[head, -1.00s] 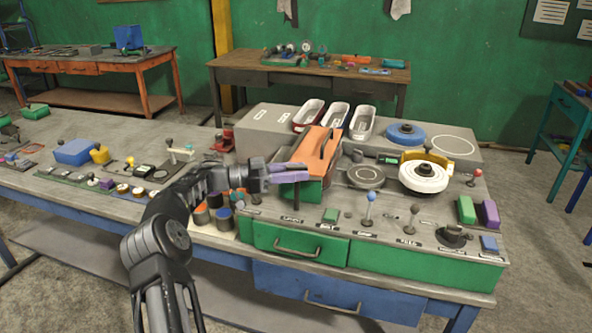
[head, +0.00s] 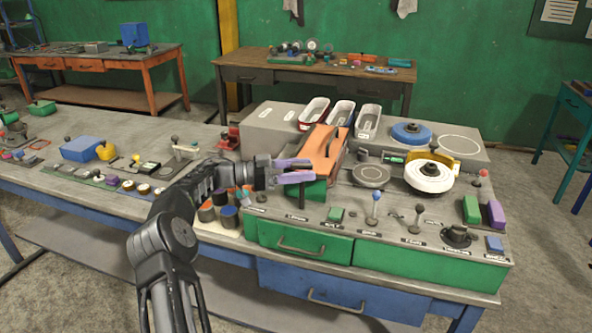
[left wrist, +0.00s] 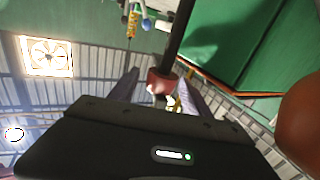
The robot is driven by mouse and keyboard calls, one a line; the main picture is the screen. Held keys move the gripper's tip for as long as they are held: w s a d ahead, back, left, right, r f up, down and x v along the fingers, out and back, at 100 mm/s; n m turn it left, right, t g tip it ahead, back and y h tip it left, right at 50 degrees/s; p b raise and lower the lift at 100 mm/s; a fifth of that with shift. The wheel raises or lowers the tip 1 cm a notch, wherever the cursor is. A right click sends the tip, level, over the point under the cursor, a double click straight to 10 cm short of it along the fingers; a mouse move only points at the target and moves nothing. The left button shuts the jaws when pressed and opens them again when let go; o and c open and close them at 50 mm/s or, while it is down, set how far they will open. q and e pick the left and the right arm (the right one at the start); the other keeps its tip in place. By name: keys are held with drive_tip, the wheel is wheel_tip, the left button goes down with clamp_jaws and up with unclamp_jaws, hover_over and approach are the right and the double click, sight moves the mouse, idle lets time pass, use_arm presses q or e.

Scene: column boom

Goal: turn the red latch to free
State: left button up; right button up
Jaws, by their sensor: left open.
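My left gripper (head: 312,170) has its two purple fingers apart, in front of the near left side of an orange cover (head: 326,148) over a green box (head: 313,188). In the left wrist view a red piece (left wrist: 160,83) at the end of a dark rod (left wrist: 180,32) shows between the fingers (left wrist: 158,92). It looks like the red latch, but I cannot tell its angle or whether a finger touches it. In the head view the gripper hides this spot. My right gripper is out of view.
Levers, such as a blue-topped one (head: 376,198), stand along the bench front above a green drawer (head: 300,243). A white wheel (head: 429,177) is to the right. Several small pots (head: 207,212) stand below my left forearm. A red clamp (head: 229,138) stands behind it.

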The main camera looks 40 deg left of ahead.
use_arm(q)
drive_tip(key=shift+s+a, duration=0.1)
drive_tip(key=v, duration=0.7)
drive_tip(key=shift+s+a, duration=0.2)
drive_tip(key=shift+a, duration=0.05)
drive_tip(key=shift+w+r, duration=0.1)
drive_tip(key=shift+r, duration=0.05)
